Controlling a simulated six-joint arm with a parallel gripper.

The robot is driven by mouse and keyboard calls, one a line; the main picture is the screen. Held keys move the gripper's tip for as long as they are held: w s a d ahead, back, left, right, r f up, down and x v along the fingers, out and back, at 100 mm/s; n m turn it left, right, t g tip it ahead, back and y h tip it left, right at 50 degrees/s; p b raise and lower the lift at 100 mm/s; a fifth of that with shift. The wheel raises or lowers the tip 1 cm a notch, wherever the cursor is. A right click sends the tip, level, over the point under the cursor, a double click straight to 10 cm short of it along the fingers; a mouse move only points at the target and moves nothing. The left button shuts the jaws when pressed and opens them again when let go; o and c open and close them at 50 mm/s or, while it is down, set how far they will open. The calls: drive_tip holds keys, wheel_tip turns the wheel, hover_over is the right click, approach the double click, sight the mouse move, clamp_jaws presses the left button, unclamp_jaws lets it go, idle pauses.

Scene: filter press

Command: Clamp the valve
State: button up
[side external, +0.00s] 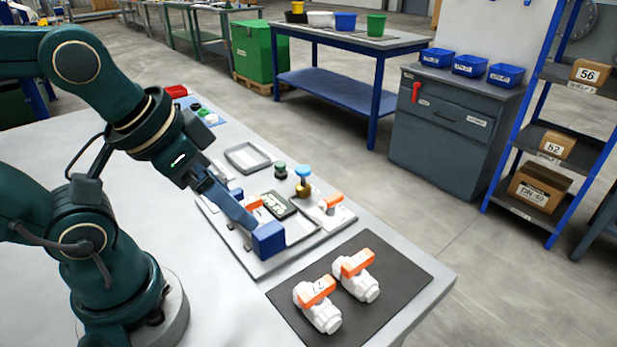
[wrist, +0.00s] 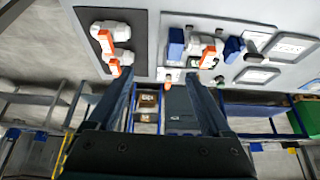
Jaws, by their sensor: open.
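My gripper (side external: 246,218) is open over the grey fixture tray (side external: 258,268). Its two fingers stand wide apart in the wrist view (wrist: 163,74), with nothing held between them. A blue block (side external: 268,240) stands at the tray's near end, and it also shows in the wrist view (wrist: 176,42). A white valve with an orange handle (wrist: 208,48) sits beside this block; in the side view my fingers hide most of it. Two more white valves with orange handles, a nearer one (side external: 318,303) and a farther one (side external: 357,273), lie on the dark mat (side external: 410,270).
An orange lever on a white base (side external: 331,203) is at the tray's right edge. A brass post with a blue top (side external: 303,180) stands behind it. A small grey tray (side external: 248,157) lies farther back. The white table is clear at the front left.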

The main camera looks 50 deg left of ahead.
drive_tip(key=g, duration=0.6)
hover_over(216, 172)
drive_tip(key=d, duration=0.2)
drive_tip(key=f, duration=0.5)
drive_tip(key=shift+s+d+f, duration=0.15)
drive_tip(key=shift+s+f, duration=0.05)
drive_tip(key=shift+s, duration=0.05)
drive_tip(key=shift+f, duration=2.5)
drive_tip(key=c, duration=1.1)
